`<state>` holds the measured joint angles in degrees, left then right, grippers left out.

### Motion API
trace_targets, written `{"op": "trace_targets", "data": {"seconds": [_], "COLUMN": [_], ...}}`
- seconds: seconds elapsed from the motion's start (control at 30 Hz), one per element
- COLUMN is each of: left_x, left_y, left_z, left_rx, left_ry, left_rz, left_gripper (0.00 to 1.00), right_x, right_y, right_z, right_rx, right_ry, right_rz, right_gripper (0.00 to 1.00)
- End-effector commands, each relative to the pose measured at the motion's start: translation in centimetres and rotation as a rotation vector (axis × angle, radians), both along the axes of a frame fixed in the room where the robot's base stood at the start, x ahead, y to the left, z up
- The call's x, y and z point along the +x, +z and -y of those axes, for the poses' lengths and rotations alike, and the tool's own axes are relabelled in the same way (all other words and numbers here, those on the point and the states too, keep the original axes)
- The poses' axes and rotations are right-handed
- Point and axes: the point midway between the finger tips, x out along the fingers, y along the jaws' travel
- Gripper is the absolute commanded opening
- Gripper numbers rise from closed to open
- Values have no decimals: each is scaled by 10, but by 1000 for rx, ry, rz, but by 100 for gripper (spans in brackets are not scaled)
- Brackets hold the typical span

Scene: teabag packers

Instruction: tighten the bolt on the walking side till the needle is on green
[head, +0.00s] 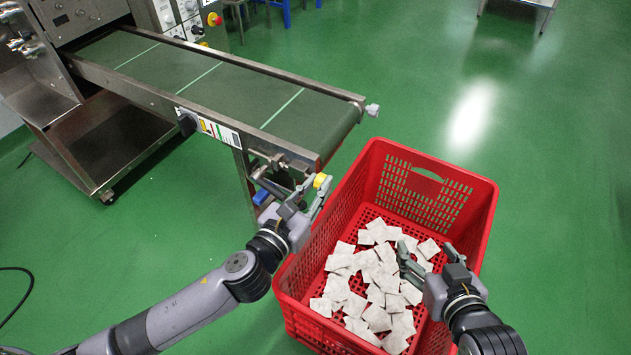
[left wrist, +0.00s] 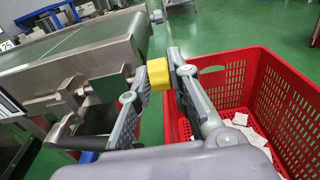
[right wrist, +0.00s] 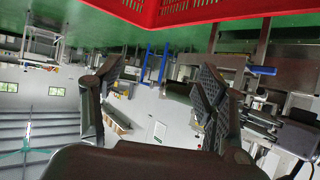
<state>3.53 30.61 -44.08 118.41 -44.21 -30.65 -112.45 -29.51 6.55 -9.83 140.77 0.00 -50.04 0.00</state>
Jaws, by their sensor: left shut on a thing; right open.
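The conveyor (head: 225,85) has a green belt and a steel frame. A white panel with coloured bands (head: 220,132) is on its near side; any needle on it is too small to make out. A metal bolt fitting (head: 281,161) is at the near corner of the belt end, and another end fitting (head: 372,110) is at the far corner. My left gripper (head: 318,190) is shut on a yellow piece (left wrist: 158,74), just off the near corner. Whether the piece touches the fitting cannot be told. My right gripper (head: 408,258) is open and empty above the crate.
A red crate (head: 480,195) stands beside the belt end, with several white teabags (head: 375,280) inside. A blue part (head: 261,197) is under the belt end. Green floor is free at the right.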

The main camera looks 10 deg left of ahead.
Motion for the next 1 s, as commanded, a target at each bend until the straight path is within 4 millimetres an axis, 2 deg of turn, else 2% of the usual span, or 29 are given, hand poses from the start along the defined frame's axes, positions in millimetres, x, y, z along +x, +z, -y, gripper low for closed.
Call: {"op": "trace_targets", "data": {"seconds": [0.3,0.6,0.77,1.0], "left_x": [1,1,0,0], "left_y": [5,4,4,3], "left_z": [0,0,0,0], "left_rx": [11,20,22,22], "left_ry": [0,0,0,0], "left_rz": [-25,-46,-49,-49], "left_gripper": [0,0,0,0], "right_x": [-59,-121,-134,-135], "right_y": [-45,-67,-70,-71], "right_z": [23,42,46,46], "right_rx": [-83,-146,-157,-158], "right_ry": [-28,-52,-55,-56], "right_rz": [-372,-674,-731,-734], "right_gripper": [67,67,67,67]}}
